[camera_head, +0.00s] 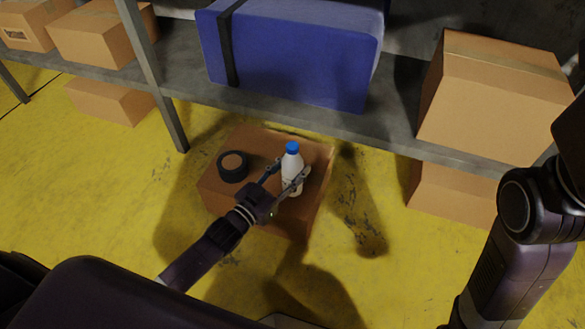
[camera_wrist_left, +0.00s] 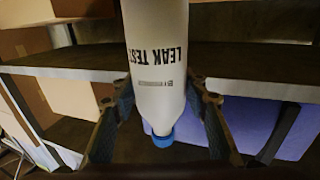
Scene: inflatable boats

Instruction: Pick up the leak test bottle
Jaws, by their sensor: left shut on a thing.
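The leak test bottle (camera_head: 292,170) is white with a blue cap and stands upright over the cardboard box on the floor in the head view. In the left wrist view the bottle (camera_wrist_left: 157,60) shows its "LEAK TEST" print upside down, with the cap toward the bottom of the picture. My left gripper (camera_head: 284,180) has its two fingers on either side of the bottle and is shut on it. The left fingers also show in the wrist view (camera_wrist_left: 160,105). I cannot tell whether the bottle's base touches the box. My right gripper is not in view; only its arm shows at the right.
A black tape roll (camera_head: 232,166) lies on the cardboard box (camera_head: 270,138), left of the bottle. Behind stands a grey shelf (camera_head: 395,125) with a blue case (camera_head: 290,55) and cardboard boxes (camera_head: 495,95). Yellow floor (camera_head: 360,250) is open around the box.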

